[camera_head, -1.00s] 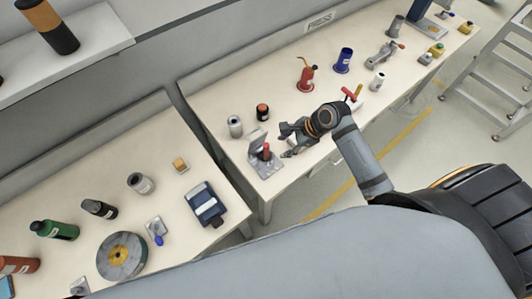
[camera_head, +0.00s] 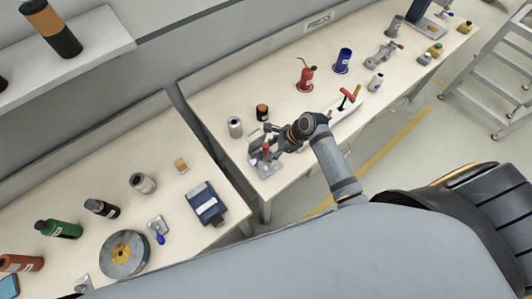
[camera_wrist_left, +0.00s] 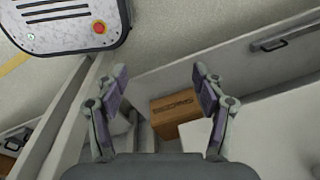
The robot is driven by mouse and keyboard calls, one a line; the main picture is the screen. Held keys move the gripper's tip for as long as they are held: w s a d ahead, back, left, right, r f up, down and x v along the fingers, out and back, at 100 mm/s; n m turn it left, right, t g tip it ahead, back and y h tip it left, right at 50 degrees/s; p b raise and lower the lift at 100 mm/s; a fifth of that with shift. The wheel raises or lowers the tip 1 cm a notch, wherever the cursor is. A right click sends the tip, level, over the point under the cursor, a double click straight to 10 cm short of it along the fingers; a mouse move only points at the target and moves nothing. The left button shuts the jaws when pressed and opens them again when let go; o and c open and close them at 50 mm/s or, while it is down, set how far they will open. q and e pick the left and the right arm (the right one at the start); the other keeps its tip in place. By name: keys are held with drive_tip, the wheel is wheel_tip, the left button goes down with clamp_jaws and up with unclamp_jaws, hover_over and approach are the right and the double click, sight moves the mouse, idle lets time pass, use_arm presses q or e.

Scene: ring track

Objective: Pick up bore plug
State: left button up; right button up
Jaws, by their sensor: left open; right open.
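A small upright red piece (camera_head: 266,150), which I take to be the bore plug, stands in a grey metal fixture (camera_head: 264,169) near the front left corner of the right bench. My right gripper (camera_head: 269,141) is open, with its fingers close beside the red piece. The fingers partly cover it, and I cannot tell whether they touch it. My left gripper (camera_wrist_left: 160,84) is open and empty in the left wrist view. It is out of the head view.
A light grey can (camera_head: 235,127) and a black jar with an orange top (camera_head: 262,112) stand behind the fixture. A red-handled tool (camera_head: 349,97) lies to the right. A brown box (camera_wrist_left: 176,112) shows beyond the left fingers.

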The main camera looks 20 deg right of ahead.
drive_tip(key=shift+x, duration=1.3)
drive_tip(key=shift+r, duration=0.1)
clamp_jaws()
